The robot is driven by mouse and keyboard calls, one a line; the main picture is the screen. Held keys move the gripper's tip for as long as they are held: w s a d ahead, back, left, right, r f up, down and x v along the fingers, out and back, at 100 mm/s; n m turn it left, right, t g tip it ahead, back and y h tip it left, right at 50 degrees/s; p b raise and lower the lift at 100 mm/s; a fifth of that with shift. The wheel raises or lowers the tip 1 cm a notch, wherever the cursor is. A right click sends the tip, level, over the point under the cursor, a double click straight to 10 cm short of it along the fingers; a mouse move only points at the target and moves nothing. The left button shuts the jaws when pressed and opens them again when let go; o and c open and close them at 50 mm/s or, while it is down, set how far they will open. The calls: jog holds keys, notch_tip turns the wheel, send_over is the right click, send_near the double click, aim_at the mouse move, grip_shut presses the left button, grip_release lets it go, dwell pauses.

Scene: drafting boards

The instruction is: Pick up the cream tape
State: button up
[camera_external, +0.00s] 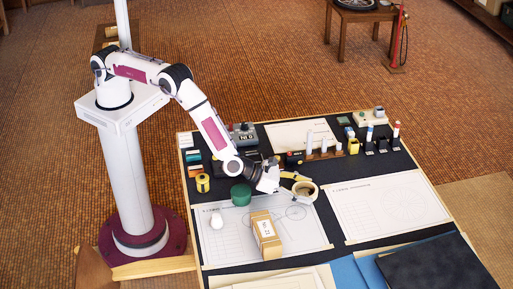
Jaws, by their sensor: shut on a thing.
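The cream tape (308,200) is a pale ring with a dark hole, near the middle of the desk at the top edge of the left drawing sheet. My gripper (295,183) reaches it from the left and is shut on it. The fingers are small here and partly merge with the tape. I cannot tell whether the tape touches the desk or is just above it.
Upright holders (322,150) line the back. The right drawing sheet (388,206) is clear.

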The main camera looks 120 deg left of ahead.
aim_at(304, 189)
jog(key=shift+r, duration=5)
